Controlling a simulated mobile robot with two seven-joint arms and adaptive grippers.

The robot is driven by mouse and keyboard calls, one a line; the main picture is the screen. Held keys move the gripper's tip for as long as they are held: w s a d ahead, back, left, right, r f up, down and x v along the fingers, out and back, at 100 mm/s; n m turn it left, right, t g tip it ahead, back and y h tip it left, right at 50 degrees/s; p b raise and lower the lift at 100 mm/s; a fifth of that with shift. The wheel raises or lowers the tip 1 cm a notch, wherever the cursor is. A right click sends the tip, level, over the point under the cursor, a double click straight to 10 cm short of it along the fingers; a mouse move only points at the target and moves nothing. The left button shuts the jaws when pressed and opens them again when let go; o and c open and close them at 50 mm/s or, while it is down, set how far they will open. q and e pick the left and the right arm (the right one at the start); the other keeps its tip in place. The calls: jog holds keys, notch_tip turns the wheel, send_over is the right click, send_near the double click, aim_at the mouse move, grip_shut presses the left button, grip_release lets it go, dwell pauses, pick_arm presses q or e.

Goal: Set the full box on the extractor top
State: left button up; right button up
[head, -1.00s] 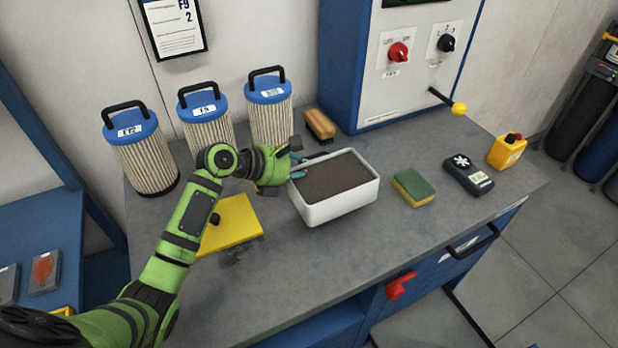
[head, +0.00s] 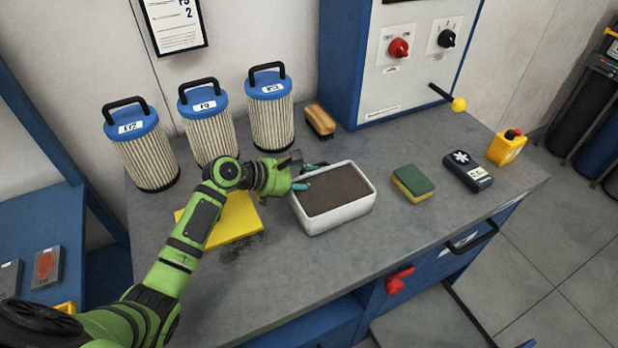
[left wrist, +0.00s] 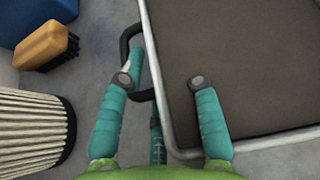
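A white box (head: 340,218) filled to near its rim with dark grey-brown material stands on the grey bench in the head view. It also shows in the left wrist view (left wrist: 230,60), with a black handle on its near-left side. My left gripper (head: 302,177) is at the box's left end. In the left wrist view its teal fingers (left wrist: 160,81) are spread, with the box wall and handle between them and gaps visible. My right gripper is not in view. A blue-and-grey cabinet (head: 385,75) with red and black knobs may be the extractor; its top is out of view.
Several blue-capped filters (head: 208,120) and a brush (head: 320,122) stand behind. A yellow pad (head: 235,220) lies left of the box; a sponge (head: 413,184), a dark meter (head: 468,172) and a yellow bottle (head: 507,147) lie right. The bench's front (head: 300,290) is clear.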

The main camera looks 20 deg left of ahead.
pick_arm(q)
jog(key=b+v, duration=0.1)
jog(key=v, duration=1)
jog(key=shift+f, duration=0.1)
jog(key=shift+s+a+r, duration=0.3)
jog(key=shift+s+r, duration=0.1)
jog(key=shift+s, duration=0.05)
